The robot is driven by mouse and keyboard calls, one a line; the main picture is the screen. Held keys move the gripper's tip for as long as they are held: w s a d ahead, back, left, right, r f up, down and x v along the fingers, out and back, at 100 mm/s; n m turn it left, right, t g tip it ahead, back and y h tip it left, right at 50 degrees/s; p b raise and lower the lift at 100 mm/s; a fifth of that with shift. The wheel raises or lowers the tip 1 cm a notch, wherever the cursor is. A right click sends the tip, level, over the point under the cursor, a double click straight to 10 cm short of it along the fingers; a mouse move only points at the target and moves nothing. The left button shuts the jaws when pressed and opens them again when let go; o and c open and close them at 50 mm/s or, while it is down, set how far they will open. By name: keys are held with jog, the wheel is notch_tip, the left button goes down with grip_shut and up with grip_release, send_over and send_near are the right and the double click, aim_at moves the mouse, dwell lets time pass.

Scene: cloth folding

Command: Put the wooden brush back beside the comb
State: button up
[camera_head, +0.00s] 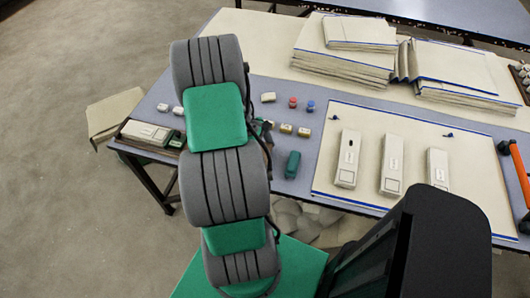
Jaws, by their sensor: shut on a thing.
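I cannot make out a wooden brush or a comb in the head view. My grey and green arm rises through the left middle of the picture and covers part of the table (322,100). My gripper does not show clearly; the arm hides the area behind it, so I cannot see what it holds. Three pale upright-lying blocks with labels, a left one (348,158), a middle one (391,165) and a right one (438,168), lie in a row on a cream sheet with a blue edge (365,120).
Stacks of cream, blue-edged sheets (343,63) fill the back right. A small green block (292,164) and several small coloured pieces lie right of my arm. A pale box (147,131) sits at the left edge. An orange-handled thing (521,172) is at the far right.

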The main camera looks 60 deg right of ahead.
jog(key=shift+f, duration=0.2)
jog(key=o, duration=0.8)
jog(key=shift+r, duration=0.15)
jog(key=d+v, duration=0.1)
jog(key=v, duration=1.1)
jog(key=w+a+r+t+h, duration=0.1)
jog(key=w+a+r+t, duration=0.1)
jog(key=w+a+r, duration=0.35)
jog(key=w+a+r+t, duration=0.2)
jog(key=w+a, duration=0.4)
jog(key=a, duration=0.2)
jog(key=a+r+t, duration=0.1)
jog(key=a, duration=0.7)
jog(key=a+r+m+t+y, duration=0.1)
jog(key=a+r, duration=0.1)
jog(key=a, duration=0.6)
jog(key=a+r+t, duration=0.2)
jog(key=a, duration=0.6)
jog(key=shift+s+a+m+y, duration=0.1)
jog(key=shift+a+m+y, duration=0.1)
jog(key=shift+m+y, duration=0.15)
